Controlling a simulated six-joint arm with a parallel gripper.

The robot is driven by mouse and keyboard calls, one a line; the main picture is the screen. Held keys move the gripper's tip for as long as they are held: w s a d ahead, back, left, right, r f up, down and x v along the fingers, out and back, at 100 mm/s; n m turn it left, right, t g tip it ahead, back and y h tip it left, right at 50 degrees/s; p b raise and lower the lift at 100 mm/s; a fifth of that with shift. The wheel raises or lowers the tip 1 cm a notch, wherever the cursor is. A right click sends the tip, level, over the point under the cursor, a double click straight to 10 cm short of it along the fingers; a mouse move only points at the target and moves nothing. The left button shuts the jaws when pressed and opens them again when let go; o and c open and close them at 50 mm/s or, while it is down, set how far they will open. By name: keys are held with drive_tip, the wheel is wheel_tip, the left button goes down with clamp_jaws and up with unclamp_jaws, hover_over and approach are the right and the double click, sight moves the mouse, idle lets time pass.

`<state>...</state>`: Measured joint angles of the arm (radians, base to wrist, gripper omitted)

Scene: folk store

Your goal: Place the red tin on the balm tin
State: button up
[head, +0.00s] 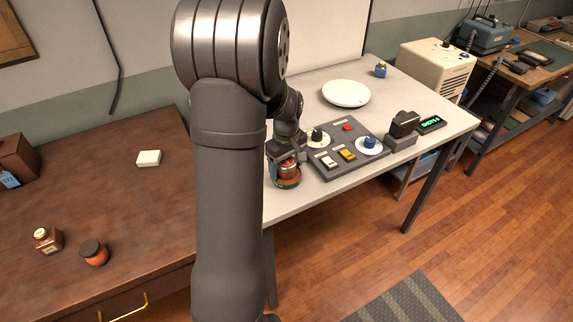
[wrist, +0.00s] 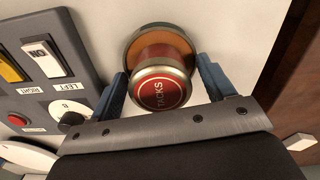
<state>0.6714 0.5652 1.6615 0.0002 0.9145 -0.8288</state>
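The red tin (wrist: 160,88), lettered TACKS on its lid, stands upright on top of the wider balm tin (wrist: 150,33) in the wrist view. In the head view the red tin (head: 288,168) sits above the balm tin (head: 287,183) near the light table's front left. My gripper (wrist: 162,68) has one finger on each side of the red tin, with narrow gaps showing between fingers and tin. It looks open. The red tin hides part of the balm tin's top, and my arm hides much around the gripper in the head view.
A grey control panel (head: 335,168) with switches and knobs lies close right of the tins. A white plate (head: 346,93) is further back. The brown desk (head: 120,215) at left holds a small jar (head: 47,240), an orange jar (head: 94,252) and a white block (head: 149,158).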

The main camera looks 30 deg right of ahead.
sight(287, 161)
wheel_tip(287, 161, up, 12)
drive_tip(key=shift+r, duration=0.2)
idle(0.4)
drive_tip(key=shift+f, duration=0.15)
wheel_tip(287, 161, down, 12)
drive_tip(key=shift+r, duration=1.9)
drive_tip(key=shift+f, duration=0.1)
